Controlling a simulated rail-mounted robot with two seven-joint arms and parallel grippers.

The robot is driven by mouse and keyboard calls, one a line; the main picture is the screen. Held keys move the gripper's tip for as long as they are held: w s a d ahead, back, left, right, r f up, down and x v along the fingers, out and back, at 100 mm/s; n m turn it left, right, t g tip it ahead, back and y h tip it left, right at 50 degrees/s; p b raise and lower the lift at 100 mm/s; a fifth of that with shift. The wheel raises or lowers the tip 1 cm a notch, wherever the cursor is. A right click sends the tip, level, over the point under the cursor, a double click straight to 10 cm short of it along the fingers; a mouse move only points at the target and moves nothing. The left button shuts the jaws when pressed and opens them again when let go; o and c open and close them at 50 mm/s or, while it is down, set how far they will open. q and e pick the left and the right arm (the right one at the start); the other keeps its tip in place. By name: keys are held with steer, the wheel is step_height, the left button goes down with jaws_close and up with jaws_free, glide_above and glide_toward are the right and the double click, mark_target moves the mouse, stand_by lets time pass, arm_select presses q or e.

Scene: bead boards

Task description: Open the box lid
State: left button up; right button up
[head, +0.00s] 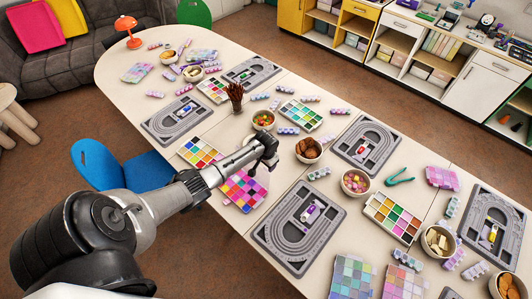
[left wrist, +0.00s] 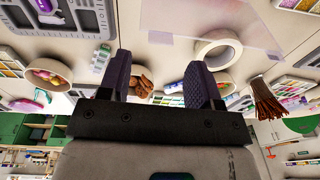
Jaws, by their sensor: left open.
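Several flat bead boxes with coloured compartments lie on the long table; I cannot tell which one the task means. A pink and magenta box (head: 243,192) lies just below my left forearm, partly hidden by it. A multicoloured box (head: 199,152) is to its left, and another (head: 392,217) is to the right. My left gripper (head: 268,160) is above the table, beyond the pink box. In the left wrist view its two fingers (left wrist: 160,90) are apart with nothing held between them. A clear flat panel (left wrist: 212,18) shows at the top of that view. My right gripper is not in view.
Grey bead boards (head: 262,232) and bowls (head: 308,150) crowd the table (head: 222,225). A brown brush-like bundle (head: 235,93) stands beyond my gripper. A blue chair (head: 120,168) is at the near edge.

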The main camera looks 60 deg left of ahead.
arm_select(q)
step_height(320, 180, up, 9)
steer(key=shift+s+d+r, duration=0.15)
steer(key=shift+s+d, duration=0.2)
stand_by(0.6)
